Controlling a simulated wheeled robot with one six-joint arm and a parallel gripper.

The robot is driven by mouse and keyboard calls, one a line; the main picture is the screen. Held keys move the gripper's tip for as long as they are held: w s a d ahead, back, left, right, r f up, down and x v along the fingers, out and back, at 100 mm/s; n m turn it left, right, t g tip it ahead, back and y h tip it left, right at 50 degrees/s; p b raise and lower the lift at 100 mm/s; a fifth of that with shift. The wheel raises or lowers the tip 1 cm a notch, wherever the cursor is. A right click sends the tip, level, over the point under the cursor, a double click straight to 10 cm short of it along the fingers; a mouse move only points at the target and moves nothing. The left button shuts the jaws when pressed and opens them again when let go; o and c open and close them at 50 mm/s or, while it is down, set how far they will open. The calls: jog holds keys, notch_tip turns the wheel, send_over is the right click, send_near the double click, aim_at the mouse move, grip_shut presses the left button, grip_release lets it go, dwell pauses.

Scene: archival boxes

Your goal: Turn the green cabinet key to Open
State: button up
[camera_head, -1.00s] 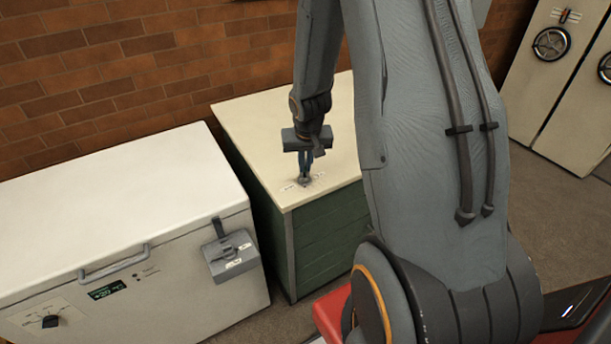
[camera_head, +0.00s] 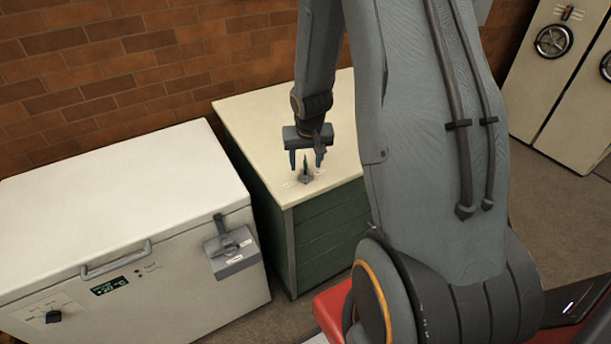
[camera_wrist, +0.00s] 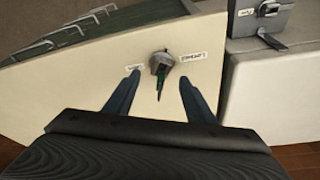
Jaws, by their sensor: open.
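The green key (camera_wrist: 160,83) stands up from a grey lock (camera_wrist: 159,62) on the cream top of the green cabinet (camera_head: 325,240). In the head view the key (camera_head: 305,168) shows small and dark near the top's front corner. Small white labels lie on both sides of the lock; the right one (camera_wrist: 193,56) seems to read Locked, and the left one (camera_wrist: 134,67) is too small to read. Which label the key faces, I cannot tell. My gripper (camera_head: 305,162) is open and empty above the lock, one blue finger on each side of the key, apart from it.
A white chest freezer (camera_head: 110,200) with a grey latch box (camera_head: 232,252) on its front stands left of the cabinet. A brick wall (camera_head: 130,60) is behind. Cream safes with wheel handles (camera_head: 553,41) stand at the right. The rest of the cabinet top is clear.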

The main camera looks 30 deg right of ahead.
dwell(0.5)
jog(key=d+v, duration=0.1)
jog(key=v, duration=0.8)
jog(key=shift+a, duration=0.5)
dwell(0.4)
